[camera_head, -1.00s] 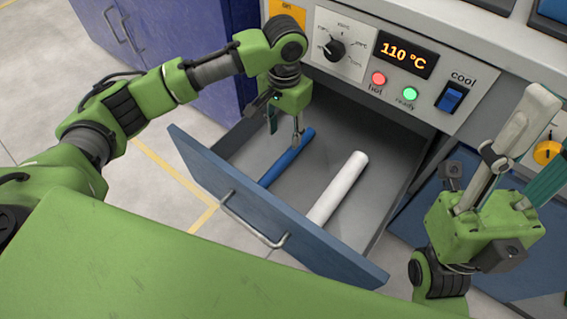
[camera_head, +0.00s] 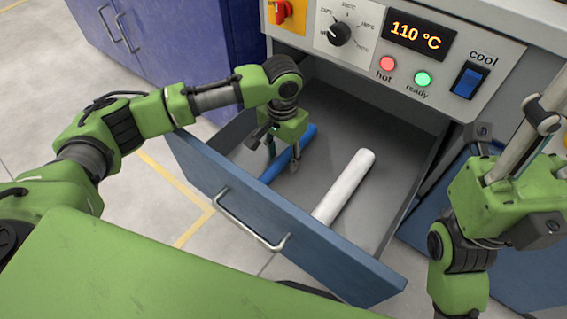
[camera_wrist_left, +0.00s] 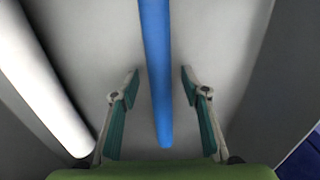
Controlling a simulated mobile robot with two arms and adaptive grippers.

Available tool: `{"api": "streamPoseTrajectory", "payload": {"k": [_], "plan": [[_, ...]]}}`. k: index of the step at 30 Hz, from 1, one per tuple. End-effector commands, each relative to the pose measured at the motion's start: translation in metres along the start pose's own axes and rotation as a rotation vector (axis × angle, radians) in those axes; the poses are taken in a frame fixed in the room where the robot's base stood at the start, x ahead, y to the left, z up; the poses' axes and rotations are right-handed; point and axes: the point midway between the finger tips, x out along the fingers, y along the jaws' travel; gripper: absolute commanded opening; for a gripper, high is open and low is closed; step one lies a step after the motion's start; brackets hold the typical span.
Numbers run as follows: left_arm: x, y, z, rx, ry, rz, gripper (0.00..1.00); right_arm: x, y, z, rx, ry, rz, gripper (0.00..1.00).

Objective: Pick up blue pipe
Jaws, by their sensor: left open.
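The blue pipe (camera_head: 272,171) lies in the open drawer, on its left side. My left gripper (camera_head: 282,158) is down in the drawer over this pipe and hides its middle in the head view. In the left wrist view the blue pipe (camera_wrist_left: 156,70) runs lengthwise between the spread fingers of the left gripper (camera_wrist_left: 159,80), with a gap on both sides. The left gripper is open and empty.
A white pipe (camera_head: 344,186) lies beside the blue one and also shows in the left wrist view (camera_wrist_left: 40,85). The drawer front (camera_head: 290,228) has a metal handle (camera_head: 250,220). A control panel (camera_head: 400,60) reading 110 °C stands above the drawer.

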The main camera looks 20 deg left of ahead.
Motion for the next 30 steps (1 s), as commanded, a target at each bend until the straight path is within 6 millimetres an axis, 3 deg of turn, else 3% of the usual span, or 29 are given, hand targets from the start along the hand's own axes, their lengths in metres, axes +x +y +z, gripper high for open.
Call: {"api": "streamPoseTrajectory", "payload": {"k": [7,8,12,23,28,30], "plan": [[0.001,0.000,0.000,-0.001,0.000,-0.001,0.42,0.001,0.000,0.000,0.000,0.003,-0.001,0.40],[0.001,0.000,0.000,-0.001,0.000,-0.001,0.36,0.001,0.000,0.000,0.000,0.003,-0.001,0.40],[0.001,0.000,0.000,-0.001,0.000,-0.001,0.00,0.001,0.000,0.000,0.000,0.002,-0.001,0.40],[-0.001,0.000,0.000,0.000,0.001,0.000,0.00,0.002,0.000,0.000,0.000,0.002,-0.001,0.40],[-0.012,0.000,0.000,-0.001,0.001,0.000,0.00,0.007,0.000,-0.002,0.001,0.007,0.001,0.40],[-0.022,0.000,0.000,0.000,0.000,0.000,0.00,-0.001,0.001,0.000,0.004,-0.031,0.012,0.40]]}}
